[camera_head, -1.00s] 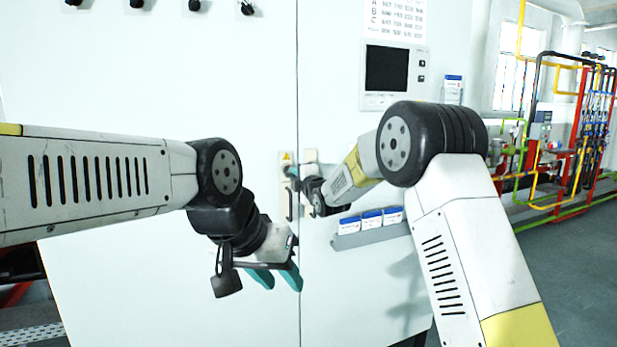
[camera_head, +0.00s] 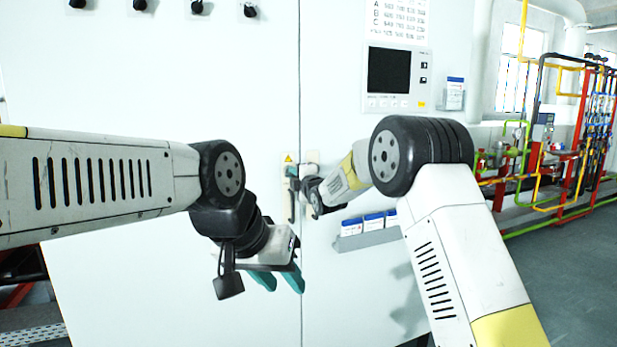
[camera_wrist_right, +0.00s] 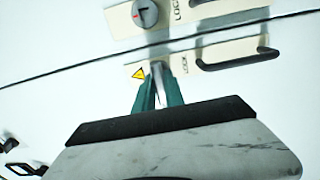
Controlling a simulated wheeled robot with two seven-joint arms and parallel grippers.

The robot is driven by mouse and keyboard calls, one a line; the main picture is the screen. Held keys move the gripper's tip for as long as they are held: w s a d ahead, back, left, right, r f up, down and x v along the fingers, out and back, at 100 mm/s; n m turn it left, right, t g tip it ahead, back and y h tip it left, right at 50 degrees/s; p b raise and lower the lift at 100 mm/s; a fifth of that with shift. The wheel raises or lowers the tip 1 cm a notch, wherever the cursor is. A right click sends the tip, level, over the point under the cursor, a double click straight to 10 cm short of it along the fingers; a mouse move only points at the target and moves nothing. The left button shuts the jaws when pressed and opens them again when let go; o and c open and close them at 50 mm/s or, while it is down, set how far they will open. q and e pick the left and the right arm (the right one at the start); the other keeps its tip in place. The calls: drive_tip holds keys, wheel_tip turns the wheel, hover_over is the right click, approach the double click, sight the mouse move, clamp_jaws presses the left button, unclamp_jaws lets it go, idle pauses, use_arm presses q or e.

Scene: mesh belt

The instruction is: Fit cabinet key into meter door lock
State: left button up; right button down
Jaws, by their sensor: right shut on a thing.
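The white cabinet's door carries a pale lock plate with a yellow warning triangle (camera_wrist_right: 138,73), the word LOCK and a dark handle (camera_wrist_right: 238,60). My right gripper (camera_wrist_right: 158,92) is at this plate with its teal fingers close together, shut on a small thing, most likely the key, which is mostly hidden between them. Whether its tip is in the lock cannot be seen. A second plate across the door seam has a round lock knob (camera_wrist_right: 146,12). In the head view my right gripper (camera_head: 293,172) is small and partly hidden. My left gripper (camera_head: 278,282) hangs lower, open and empty.
A meter panel with a dark screen (camera_head: 389,70) is above right. A grey holder with blue-white boxes (camera_head: 368,228) is below right of the lock. Black knobs (camera_head: 196,7) line the top. Coloured pipes (camera_head: 560,120) stand far right.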

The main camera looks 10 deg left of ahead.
drive_tip(key=shift+w, duration=0.1)
drive_tip(key=c, duration=1.3)
unclamp_jaws()
drive_tip(key=v, duration=0.7)
drive_tip(key=shift+s+d, duration=0.2)
drive_tip(key=shift+s, duration=0.15)
